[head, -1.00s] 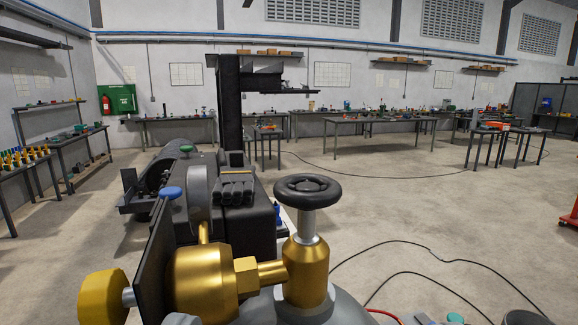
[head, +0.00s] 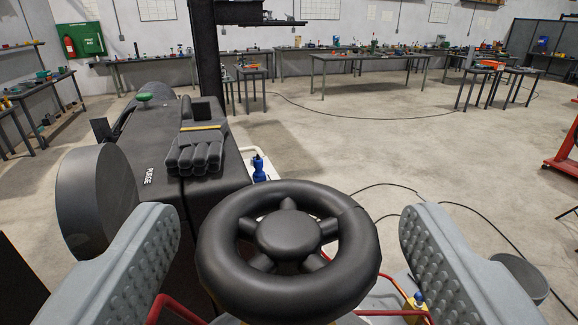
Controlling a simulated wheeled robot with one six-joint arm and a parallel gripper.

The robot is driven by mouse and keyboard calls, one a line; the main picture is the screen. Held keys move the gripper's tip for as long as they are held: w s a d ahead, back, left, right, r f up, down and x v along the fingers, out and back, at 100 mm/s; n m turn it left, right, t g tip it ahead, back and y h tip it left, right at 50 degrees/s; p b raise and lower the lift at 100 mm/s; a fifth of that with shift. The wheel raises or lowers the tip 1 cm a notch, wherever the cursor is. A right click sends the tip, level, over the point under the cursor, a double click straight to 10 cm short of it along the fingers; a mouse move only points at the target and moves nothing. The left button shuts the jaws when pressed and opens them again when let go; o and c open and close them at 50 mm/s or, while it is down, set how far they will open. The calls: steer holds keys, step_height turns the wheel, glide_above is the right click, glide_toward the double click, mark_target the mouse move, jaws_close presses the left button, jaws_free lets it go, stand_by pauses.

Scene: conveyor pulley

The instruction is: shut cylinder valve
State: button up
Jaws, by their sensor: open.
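The cylinder valve's black round handwheel (head: 288,236) fills the lower middle of the head view, with a thick rim, a flat hub and several spokes. My gripper (head: 290,250) is open, with one grey studded finger left of the handwheel and one right of it. A gap shows between each finger and the rim, and neither finger appears to touch it. The valve's stem and brass body are hidden beneath the wheel.
A dark machine bench with black gloves (head: 198,150) lies to the left, near a dark round disc (head: 95,200). A blue bottle (head: 259,168) stands behind the wheel. Cables cross the floor at right. Open floor (head: 360,140) lies beyond, with workbenches (head: 370,62) at the back.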

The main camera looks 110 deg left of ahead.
steer(key=shift+x, duration=0.9)
steer(key=c, duration=1)
steer(key=shift+s+m+t+y, duration=0.15)
steer(key=shift+m+t+y, duration=0.35)
steer(key=shift+m+t, duration=1.8)
steer(key=shift+t, duration=1.3)
steer(key=o, duration=1)
